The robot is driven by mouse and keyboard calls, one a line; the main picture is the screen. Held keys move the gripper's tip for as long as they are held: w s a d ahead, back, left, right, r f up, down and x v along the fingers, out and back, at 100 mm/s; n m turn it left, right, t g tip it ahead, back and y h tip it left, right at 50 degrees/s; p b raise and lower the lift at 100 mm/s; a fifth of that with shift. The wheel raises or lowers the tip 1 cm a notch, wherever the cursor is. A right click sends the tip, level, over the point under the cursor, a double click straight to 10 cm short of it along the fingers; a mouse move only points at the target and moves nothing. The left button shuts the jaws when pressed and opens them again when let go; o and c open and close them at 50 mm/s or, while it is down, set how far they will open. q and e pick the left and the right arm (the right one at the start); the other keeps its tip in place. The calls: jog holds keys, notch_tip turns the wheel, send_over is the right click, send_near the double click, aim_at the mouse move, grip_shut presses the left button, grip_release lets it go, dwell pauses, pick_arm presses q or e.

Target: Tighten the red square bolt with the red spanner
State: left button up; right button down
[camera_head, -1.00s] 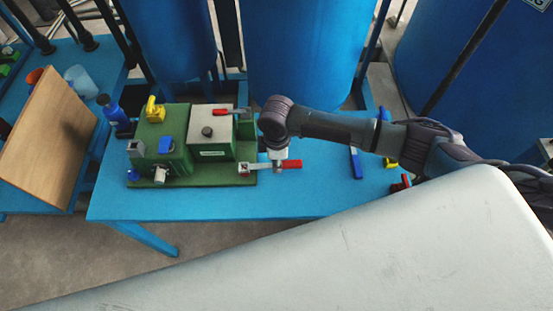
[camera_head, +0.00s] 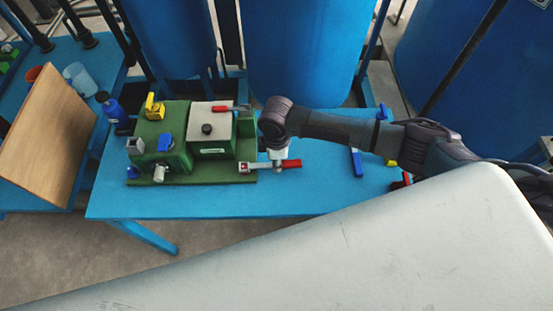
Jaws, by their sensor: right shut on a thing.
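The red spanner (camera_head: 291,164) lies level at the right end of the green autoclave (camera_head: 213,179). My right gripper (camera_head: 277,158) points down and is shut on the spanner near the middle, with the red handle sticking out to the right. The spanner's pale end reaches left toward a small grey fitting (camera_head: 244,167) with a red spot at the autoclave's right front corner. The red square bolt seems to be there, but it is too small to tell whether the spanner's jaw is around it. My left gripper is out of view.
A blue tool (camera_head: 356,162) and a yellow piece (camera_head: 390,162) lie on the blue table (camera_head: 240,204) to the right, partly near my arm. A blue bottle (camera_head: 114,113) stands left of the autoclave. The front strip of the table is clear.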

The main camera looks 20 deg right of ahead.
jog(key=shift+f+b, duration=0.3)
jog(key=shift+f, duration=0.25)
jog(key=c, duration=0.9)
grip_release()
jog(key=shift+r, duration=0.1)
notch_tip(320, 180, up, 12)
jog(key=shift+f, duration=0.1)
